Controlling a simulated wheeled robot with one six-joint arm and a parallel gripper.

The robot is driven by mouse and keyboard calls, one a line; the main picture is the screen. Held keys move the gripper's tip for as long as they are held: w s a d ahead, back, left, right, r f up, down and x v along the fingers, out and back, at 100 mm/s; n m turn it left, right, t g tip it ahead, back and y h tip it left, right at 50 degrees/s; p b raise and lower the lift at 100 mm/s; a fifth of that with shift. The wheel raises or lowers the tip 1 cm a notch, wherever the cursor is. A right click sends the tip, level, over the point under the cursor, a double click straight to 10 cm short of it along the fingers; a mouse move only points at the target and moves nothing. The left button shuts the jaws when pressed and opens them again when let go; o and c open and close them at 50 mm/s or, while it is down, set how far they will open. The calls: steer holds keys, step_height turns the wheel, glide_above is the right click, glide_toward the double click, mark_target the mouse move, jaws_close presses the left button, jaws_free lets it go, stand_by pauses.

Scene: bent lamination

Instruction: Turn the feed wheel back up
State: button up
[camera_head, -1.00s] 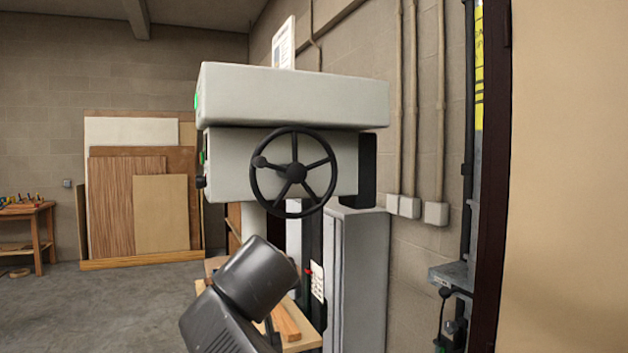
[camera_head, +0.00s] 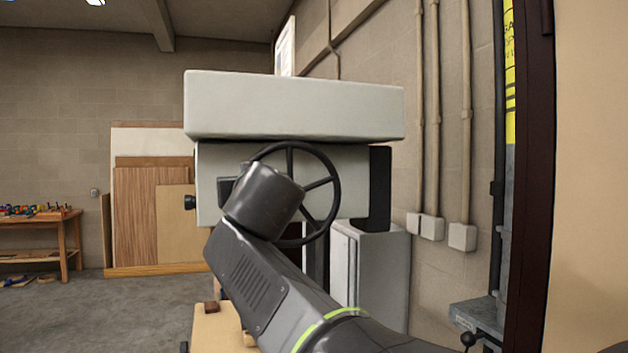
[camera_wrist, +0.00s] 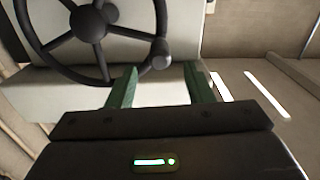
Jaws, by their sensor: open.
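The feed wheel (camera_head: 322,188) is a black spoked handwheel on the side of a pale grey machine head (camera_head: 352,167). In the head view my arm covers its left part. In the wrist view the wheel (camera_wrist: 78,62) fills the upper left, with its hub (camera_wrist: 88,24) and a round handle knob (camera_wrist: 160,54) at the lower right of the rim. My gripper (camera_wrist: 163,72) has two green fingers, open and apart, with their tips just below the knob. The gripper's fingers are hidden in the head view.
A grey cabinet (camera_head: 385,262) stands below and right of the machine head. Wood panels (camera_head: 135,212) lean on the back wall, and a workbench (camera_head: 40,222) is at the far left. A dark post (camera_head: 527,170) stands at the right.

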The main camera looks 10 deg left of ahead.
steer(key=p+x, duration=0.1)
steer(key=x, duration=0.6)
jaws_close()
